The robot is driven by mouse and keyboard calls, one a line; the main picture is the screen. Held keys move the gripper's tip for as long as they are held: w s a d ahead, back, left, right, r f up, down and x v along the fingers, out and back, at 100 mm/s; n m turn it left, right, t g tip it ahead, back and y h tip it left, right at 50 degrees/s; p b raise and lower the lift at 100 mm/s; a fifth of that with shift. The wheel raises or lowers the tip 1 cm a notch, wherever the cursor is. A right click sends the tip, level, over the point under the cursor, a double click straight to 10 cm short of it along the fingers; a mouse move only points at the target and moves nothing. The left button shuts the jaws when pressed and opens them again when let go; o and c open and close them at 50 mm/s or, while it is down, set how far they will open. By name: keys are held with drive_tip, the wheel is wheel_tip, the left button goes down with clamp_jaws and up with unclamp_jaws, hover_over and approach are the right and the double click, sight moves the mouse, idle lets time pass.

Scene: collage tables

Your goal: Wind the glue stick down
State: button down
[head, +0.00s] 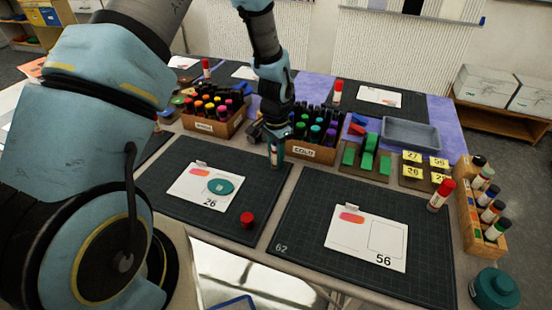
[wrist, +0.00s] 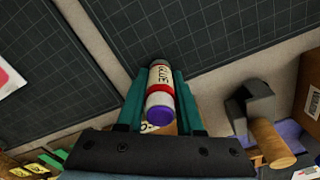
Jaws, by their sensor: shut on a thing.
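The glue stick (wrist: 159,84) is a white tube with a red band, a purple end and GLUE lettering. In the wrist view it lies between the two teal fingers of my gripper (wrist: 160,100), which is shut on it. Its purple end points toward the wrist. In the head view my gripper (head: 274,140) holds the glue stick (head: 275,160) at the back right edge of the dark mat (head: 165,205). A loose red cap (head: 247,219) is on that mat's front right. How far the glue is wound out cannot be told.
A card marked 26 (head: 190,193) with a teal disc lies on the same mat. Behind stand wooden boxes of markers (head: 310,150). To the right are a mat (head: 300,225) with a card marked 56 (head: 350,250), and a capped glue stick (head: 440,194).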

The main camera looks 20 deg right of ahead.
drive_tip(key=n, duration=0.4)
drive_tip(key=shift+n, duration=0.3)
drive_tip(key=n, duration=0.4)
drive_tip(key=shift+n, duration=0.3)
drive_tip(key=shift+c, duration=2)
unclamp_jaws()
